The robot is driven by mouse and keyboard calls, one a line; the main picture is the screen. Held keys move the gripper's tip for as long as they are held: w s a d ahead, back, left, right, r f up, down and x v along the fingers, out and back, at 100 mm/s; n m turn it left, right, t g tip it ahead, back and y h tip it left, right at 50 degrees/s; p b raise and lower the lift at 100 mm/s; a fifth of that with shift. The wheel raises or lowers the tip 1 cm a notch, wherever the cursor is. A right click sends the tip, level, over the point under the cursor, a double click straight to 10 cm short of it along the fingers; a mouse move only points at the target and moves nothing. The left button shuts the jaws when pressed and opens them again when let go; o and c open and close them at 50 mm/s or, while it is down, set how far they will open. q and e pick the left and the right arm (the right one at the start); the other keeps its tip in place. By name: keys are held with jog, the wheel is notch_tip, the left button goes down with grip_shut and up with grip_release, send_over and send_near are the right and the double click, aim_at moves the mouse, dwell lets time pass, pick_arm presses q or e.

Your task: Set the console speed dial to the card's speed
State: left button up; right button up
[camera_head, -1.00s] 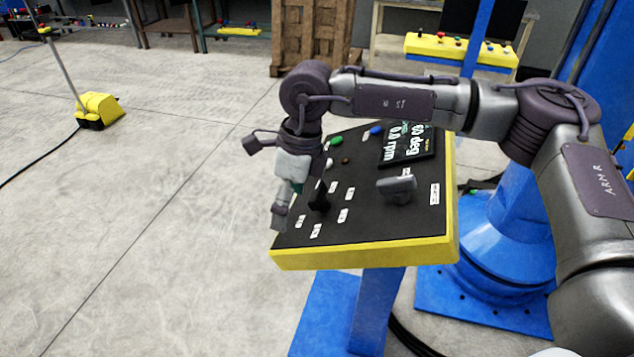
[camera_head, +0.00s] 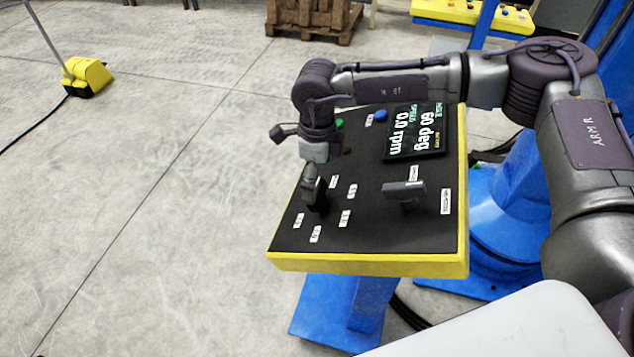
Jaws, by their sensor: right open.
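The console (camera_head: 375,262) is a black sloped panel with a yellow rim on a blue post. Its black speed dial (camera_head: 317,200) is on the left part of the panel, with small white labels around it. My left gripper is out of view. I see no card with a readable speed.
A grey T-shaped handle (camera_head: 404,192) stands right of the dial. A blue button (camera_head: 380,115) and a partly hidden green button (camera_head: 339,122) sit at the panel's far side. Blue machinery (camera_head: 508,220) stands behind on the right. Open concrete floor lies left.

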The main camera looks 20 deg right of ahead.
aim_at(317, 187)
notch_tip(317, 187, down, 4)
jog(key=shift+f+p, duration=0.1)
jog(key=shift+p, duration=0.5)
jog(key=shift+f, duration=0.5)
jog(key=c, duration=1)
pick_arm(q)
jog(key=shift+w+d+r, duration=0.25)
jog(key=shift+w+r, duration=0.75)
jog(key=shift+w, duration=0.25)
